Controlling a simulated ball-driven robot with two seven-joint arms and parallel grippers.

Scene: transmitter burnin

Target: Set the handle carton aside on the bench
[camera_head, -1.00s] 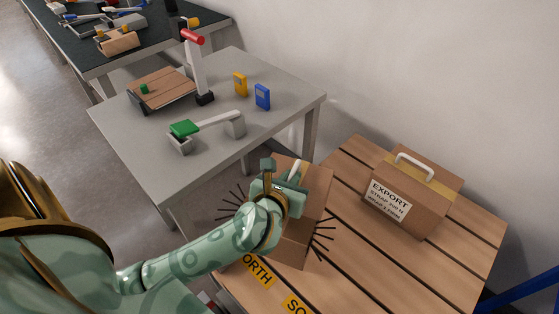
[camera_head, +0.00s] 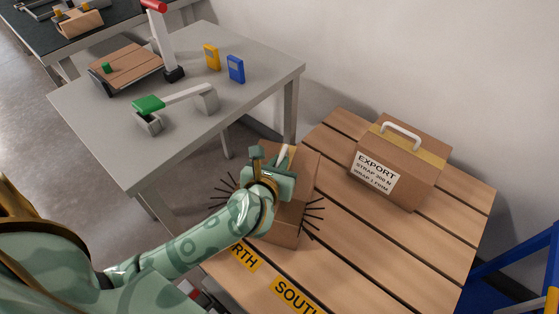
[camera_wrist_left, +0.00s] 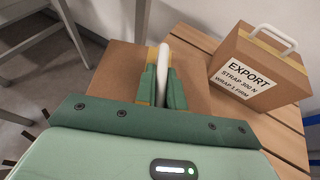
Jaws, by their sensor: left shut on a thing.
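A brown carton (camera_head: 306,178) with a white handle (camera_head: 284,154) hangs or stands at the left edge of the slatted wooden top (camera_head: 365,245); I cannot tell if its base touches. My left gripper (camera_head: 276,170) is above it, shut on the handle. The left wrist view shows the handle (camera_wrist_left: 163,62) between the two green fingers (camera_wrist_left: 162,88), with the carton (camera_wrist_left: 118,68) below. My arm hides part of the carton. A second brown carton (camera_head: 412,182) with a white handle and an EXPORT label stands on the slatted top to the right. The right gripper is out of view.
A grey bench (camera_head: 110,135) at the back left holds a green-ended lever (camera_head: 148,103), a wooden panel (camera_head: 125,70), a red-topped post (camera_head: 165,45), and yellow (camera_head: 211,57) and blue (camera_head: 236,68) boxes. Black bristles (camera_head: 312,216) flank the held carton. A blue frame (camera_head: 510,262) stands at right.

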